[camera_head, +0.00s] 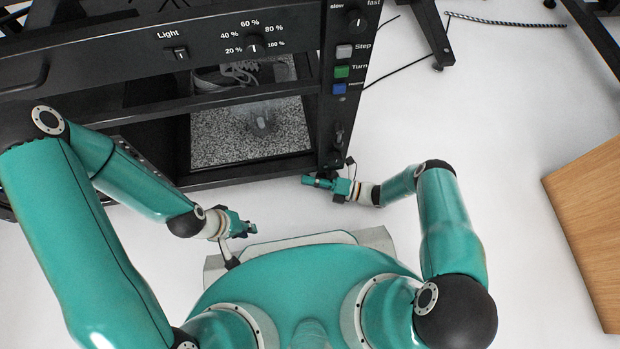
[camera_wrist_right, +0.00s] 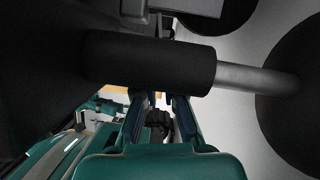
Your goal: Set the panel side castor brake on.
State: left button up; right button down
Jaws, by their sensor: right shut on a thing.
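The tall black unit (camera_head: 215,47) has a control panel (camera_head: 350,55) on its right post. My right gripper (camera_head: 312,181) is low at the foot of that post. In the right wrist view its fingers (camera_wrist_right: 160,105) reach up to a black sleeve (camera_wrist_right: 150,62) on a grey rod (camera_wrist_right: 255,78). They are shut on a dark part, partly hidden behind the sleeve. A large black round shape (camera_wrist_right: 290,95), like a wheel, is beside the rod. I cannot make out the brake's position. My left gripper (camera_head: 246,229) is in front of the unit, apart from it; its jaws are too small to read.
The unit's lower bay holds a speckled board (camera_head: 215,140) behind a dark frame. A wooden surface (camera_head: 595,220) is at the right. Black legs (camera_head: 430,35) and cables lie at the back right. The pale floor (camera_head: 460,120) between is clear.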

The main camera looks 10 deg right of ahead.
jog(key=shift+w+f+n+y, duration=0.1)
jog(key=shift+f+n+y, duration=0.4)
jog(key=shift+n, duration=0.3)
jog(key=c, duration=1.6)
grip_release()
jog(key=shift+f, duration=0.1)
jog(key=shift+o, duration=0.2)
jog(key=shift+r, duration=0.2)
